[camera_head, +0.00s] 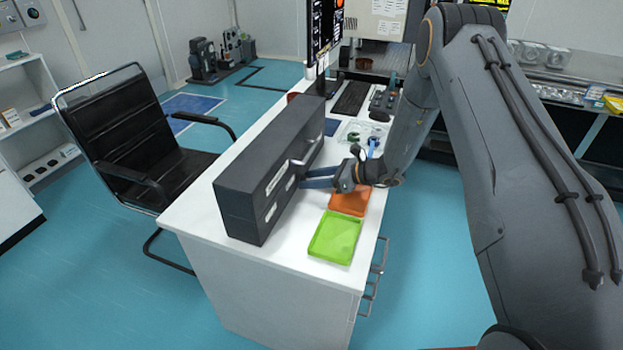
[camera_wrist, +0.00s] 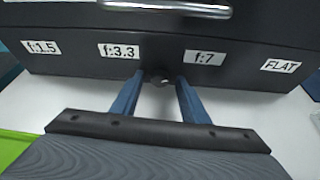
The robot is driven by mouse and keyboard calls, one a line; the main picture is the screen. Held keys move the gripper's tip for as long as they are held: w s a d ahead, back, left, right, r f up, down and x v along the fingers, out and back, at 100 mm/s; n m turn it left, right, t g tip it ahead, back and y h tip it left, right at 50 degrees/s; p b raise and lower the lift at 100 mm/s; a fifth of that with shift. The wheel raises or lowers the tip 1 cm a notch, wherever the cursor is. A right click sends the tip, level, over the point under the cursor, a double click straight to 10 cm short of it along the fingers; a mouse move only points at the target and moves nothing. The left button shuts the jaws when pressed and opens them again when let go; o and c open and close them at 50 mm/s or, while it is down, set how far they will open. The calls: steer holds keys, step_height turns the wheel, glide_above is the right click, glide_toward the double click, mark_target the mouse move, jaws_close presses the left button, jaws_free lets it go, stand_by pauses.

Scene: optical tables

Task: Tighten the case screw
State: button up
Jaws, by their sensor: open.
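The dark grey case (camera_head: 245,205) stands on the white table, its labelled face turned toward my arm. In the wrist view the case (camera_wrist: 85,68) shows a metal handle (camera_wrist: 170,5) and labels f:1.5, f:3.3, f:7 and FLAT. A small dark screw (camera_wrist: 158,79) sticks out low on this face, between the f:3.3 and f:7 labels. My gripper (camera_wrist: 159,82) is open, with one blue finger on each side of the screw and a gap visible on both sides. In the head view my gripper (camera_head: 310,178) reaches the case's face; the screw is not discernible there.
A green tray (camera_head: 335,237) and an orange tray (camera_head: 349,201) lie on the table beside the case, near my gripper. A clear tray (camera_head: 362,131), keyboard (camera_head: 352,98) and monitor (camera_head: 325,30) are farther back. A black chair (camera_head: 130,125) stands left of the table.

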jaws_close()
steer(key=shift+s+a+n+t+h+b, duration=0.15)
steer(key=shift+n+t+h+b, duration=0.4)
steer(key=shift+n+t, duration=0.8)
steer(key=shift+n+g, duration=0.25)
jaws_free()
